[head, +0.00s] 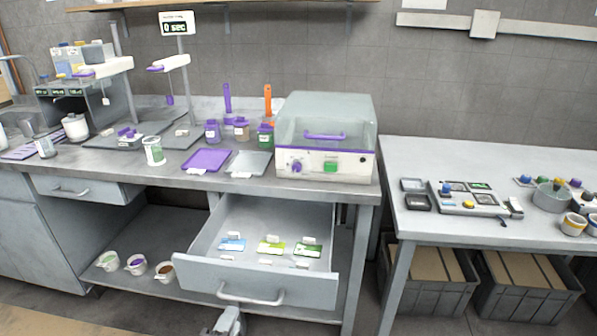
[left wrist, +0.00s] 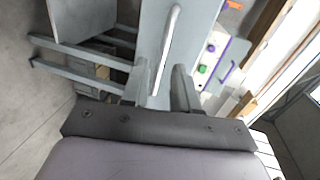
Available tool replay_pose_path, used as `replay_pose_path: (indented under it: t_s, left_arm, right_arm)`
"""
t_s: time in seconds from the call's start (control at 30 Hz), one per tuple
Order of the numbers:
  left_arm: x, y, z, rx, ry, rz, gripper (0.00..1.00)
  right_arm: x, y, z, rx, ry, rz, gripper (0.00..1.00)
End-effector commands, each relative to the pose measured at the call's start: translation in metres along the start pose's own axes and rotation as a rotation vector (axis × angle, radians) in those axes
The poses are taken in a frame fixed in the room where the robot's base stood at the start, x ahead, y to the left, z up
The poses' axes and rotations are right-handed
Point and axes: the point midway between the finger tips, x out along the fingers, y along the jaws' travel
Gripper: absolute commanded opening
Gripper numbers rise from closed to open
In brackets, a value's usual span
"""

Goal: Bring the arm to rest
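My left gripper (head: 228,321) shows at the bottom edge of the head view, just below and in front of the open drawer's (head: 200,271) handle (head: 251,299). In the left wrist view my gripper's two fingers (left wrist: 160,84) stand apart with a gap between them. The pale bar handle (left wrist: 171,42) lies beyond them, and its lower end shows in the gap. I cannot tell whether a finger touches it. Nothing is visibly held. My right gripper is in neither view.
The drawer juts out from the bench (head: 334,193) and holds several coloured packets (head: 270,247). Three small cups (head: 136,264) stand on the lower shelf. A machine with a clear lid (head: 325,137) sits above. A second table (head: 450,228) and black crates (head: 430,292) stand at right.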

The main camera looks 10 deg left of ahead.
Motion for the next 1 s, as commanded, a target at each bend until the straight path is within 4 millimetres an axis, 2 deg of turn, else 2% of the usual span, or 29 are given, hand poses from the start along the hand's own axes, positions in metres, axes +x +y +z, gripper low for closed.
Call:
replay_pose_path:
  t_s: [0.17, 0.4, 0.6, 0.77, 1.0]
  left_arm:
    - [-0.026, 0.033, 0.009, -0.269, -0.015, 0.101, 0.29]
    - [-0.087, 0.087, 0.019, -0.869, -0.094, 0.291, 0.29]
    - [-0.129, 0.111, 0.020, -1.264, -0.176, 0.396, 0.29]
    - [-0.144, 0.118, 0.019, -1.416, -0.212, 0.431, 0.29]
    - [-0.147, 0.118, 0.019, -1.446, -0.218, 0.437, 0.29]
  right_arm:
    - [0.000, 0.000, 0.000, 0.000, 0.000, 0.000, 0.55]
    - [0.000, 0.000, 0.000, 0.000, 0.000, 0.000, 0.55]
    - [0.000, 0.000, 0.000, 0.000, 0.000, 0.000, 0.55]
    - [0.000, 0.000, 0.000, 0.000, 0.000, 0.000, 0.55]
    - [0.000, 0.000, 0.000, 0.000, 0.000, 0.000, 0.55]
